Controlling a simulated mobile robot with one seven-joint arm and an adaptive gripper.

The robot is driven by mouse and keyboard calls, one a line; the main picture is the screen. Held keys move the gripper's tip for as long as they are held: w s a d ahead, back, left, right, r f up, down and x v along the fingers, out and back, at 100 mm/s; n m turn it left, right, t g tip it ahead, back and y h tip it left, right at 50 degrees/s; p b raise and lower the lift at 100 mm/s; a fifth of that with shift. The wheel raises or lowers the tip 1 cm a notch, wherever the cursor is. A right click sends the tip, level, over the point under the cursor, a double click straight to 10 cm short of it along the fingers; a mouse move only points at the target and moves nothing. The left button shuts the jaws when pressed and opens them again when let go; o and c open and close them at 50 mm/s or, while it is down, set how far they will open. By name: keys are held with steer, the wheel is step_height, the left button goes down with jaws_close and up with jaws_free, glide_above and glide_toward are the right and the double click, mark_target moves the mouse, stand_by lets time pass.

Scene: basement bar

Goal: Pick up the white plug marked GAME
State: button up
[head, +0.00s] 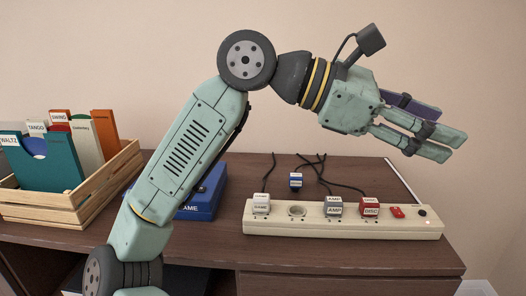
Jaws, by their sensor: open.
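The white plug (261,203) sits upright at the left end of a cream power strip (272,228). Its small label looks like GAME but is blurred, and a dark cord runs up behind it. My gripper (444,131) is open, with nothing seen between its fingers. It is up in the air at the right, above and well apart from the strip, with its fingers pointing right and slightly down.
An empty round socket (297,210) is beside the white plug. A grey AMP plug (334,206) and a red DISC plug (370,206) stand farther right, near a red switch (397,212). A blue plug (296,181) lies behind. A wooden record crate (72,206) and blue box (206,197) are left.

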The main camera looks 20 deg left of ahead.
steer(key=w+a+f+n+y+p, duration=0.1)
steer(key=w+a+f+y+p, duration=0.1)
steer(key=w+a+f+y, duration=0.25)
steer(key=n+g+y+p, duration=0.3)
steer(key=y+p, duration=0.1)
steer(key=y, duration=0.6)
glide_above(264, 197)
step_height(264, 197, down, 5)
step_height(264, 197, down, 5)
steer(key=shift+w+r, duration=0.1)
steer(key=shift+r, duration=0.1)
steer(key=shift+f+p, duration=0.35)
steer(key=shift+f, duration=2.45)
jaws_close()
